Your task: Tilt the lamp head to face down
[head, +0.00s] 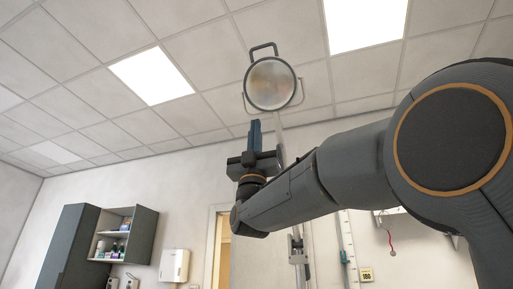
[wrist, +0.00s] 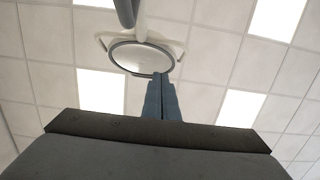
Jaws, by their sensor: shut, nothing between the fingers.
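The lamp head (head: 270,84) is a round disc with a dark rim and a pale, glossy face, high under the ceiling in the head view. A dark loop handle (head: 263,48) rises from its top, and a thin light bracket runs around its sides. In the wrist view the lamp head (wrist: 142,57) shows as a flattened oval at the top, with an arm above it. My gripper (head: 255,124) points up just below the lamp head. Its fingers are together and empty. In the wrist view the fingertips (wrist: 160,77) overlap the lower rim; I cannot tell whether they touch it.
A pale pole (head: 281,140) stands behind my gripper. A wall cabinet (head: 122,233) with an open shelf of bottles, a white dispenser (head: 174,265) and a doorway (head: 223,240) are on the far wall. The space left of my gripper looks free.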

